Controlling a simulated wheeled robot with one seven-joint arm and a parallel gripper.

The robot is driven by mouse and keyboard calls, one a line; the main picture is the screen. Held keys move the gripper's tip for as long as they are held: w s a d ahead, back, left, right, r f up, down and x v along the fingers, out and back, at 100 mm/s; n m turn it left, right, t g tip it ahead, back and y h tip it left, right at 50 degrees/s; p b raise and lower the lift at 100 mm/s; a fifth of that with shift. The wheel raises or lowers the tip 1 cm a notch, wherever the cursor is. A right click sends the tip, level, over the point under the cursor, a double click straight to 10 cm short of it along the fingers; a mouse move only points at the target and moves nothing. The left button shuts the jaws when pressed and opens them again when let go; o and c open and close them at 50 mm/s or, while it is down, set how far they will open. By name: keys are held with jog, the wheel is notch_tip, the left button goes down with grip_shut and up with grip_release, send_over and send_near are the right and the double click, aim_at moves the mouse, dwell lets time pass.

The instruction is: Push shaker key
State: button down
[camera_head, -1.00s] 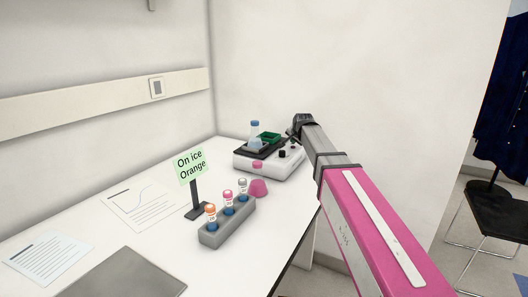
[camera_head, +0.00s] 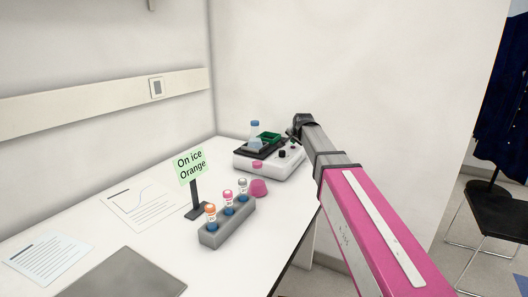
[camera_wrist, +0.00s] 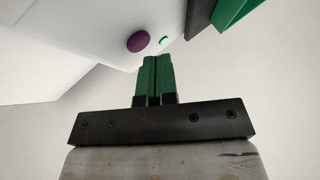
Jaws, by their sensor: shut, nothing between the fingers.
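The shaker (camera_head: 277,168) is a white box at the back of the table, with a black platform on top. In the wrist view a round dark purple key (camera_wrist: 138,41) sits on its white surface, beside a small lit green light (camera_wrist: 163,41). My gripper (camera_wrist: 157,60) is shut and empty, its green fingers together. Its tips appear just below the key and light in that view, and I cannot tell whether they touch the shaker. In the head view my arm reaches to the shaker's right side, and the fingertips are hard to make out.
A flask with a blue cap (camera_head: 255,134) and a green rack (camera_head: 269,137) stand on the platform. The wall is close behind the shaker.

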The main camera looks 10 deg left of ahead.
jog(key=shift+r, duration=0.1)
jog(key=shift+r, duration=2.95)
